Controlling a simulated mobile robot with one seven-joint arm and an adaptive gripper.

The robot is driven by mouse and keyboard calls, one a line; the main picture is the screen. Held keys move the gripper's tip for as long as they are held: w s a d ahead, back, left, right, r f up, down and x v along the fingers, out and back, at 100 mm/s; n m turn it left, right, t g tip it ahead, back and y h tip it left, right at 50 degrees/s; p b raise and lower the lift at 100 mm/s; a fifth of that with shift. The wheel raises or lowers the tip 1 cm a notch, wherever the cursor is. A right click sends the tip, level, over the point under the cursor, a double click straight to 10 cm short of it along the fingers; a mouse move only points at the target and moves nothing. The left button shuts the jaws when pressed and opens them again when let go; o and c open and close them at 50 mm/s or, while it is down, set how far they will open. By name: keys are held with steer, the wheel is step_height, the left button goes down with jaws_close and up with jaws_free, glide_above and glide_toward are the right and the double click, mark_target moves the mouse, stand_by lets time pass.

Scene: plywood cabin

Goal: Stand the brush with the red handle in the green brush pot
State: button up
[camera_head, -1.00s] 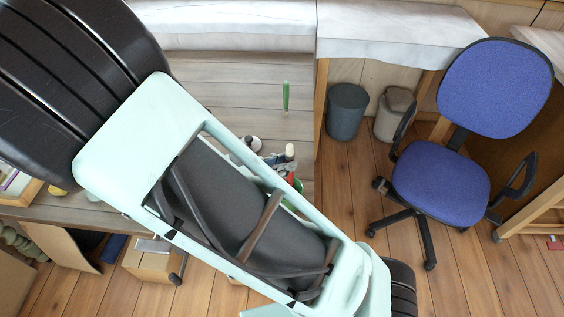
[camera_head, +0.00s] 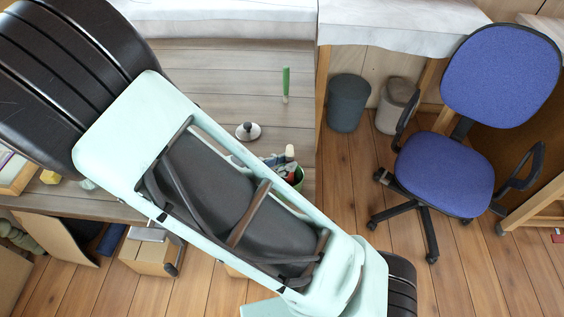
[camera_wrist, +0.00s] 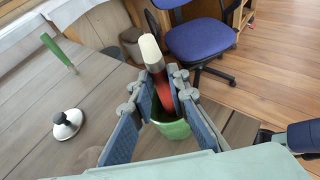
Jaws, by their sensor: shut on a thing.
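The brush with the red handle (camera_wrist: 166,92) is between the fingers of my gripper (camera_wrist: 166,104) in the wrist view. Its cream bristles (camera_wrist: 150,50) point up and its handle points down toward the green brush pot (camera_wrist: 172,129). The handle overlaps the pot's mouth; the fingers hide its lower end, so I cannot tell how deep it reaches. In the head view the pale bristles (camera_head: 290,151) show above the green pot (camera_head: 299,179), which stands near the table's right edge. My arm hides part of the pot and gripper there.
A green-handled tool (camera_head: 286,84) and a white disc with a dark knob (camera_head: 248,131) are on the grey plank table (camera_head: 220,75). A blue office chair (camera_head: 445,175) and two bins (camera_head: 348,103) stand to the right. The table's middle is clear.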

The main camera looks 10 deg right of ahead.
steer(key=o, duration=1)
steer(key=v, duration=1.2)
steer(key=shift+w, duration=0.1)
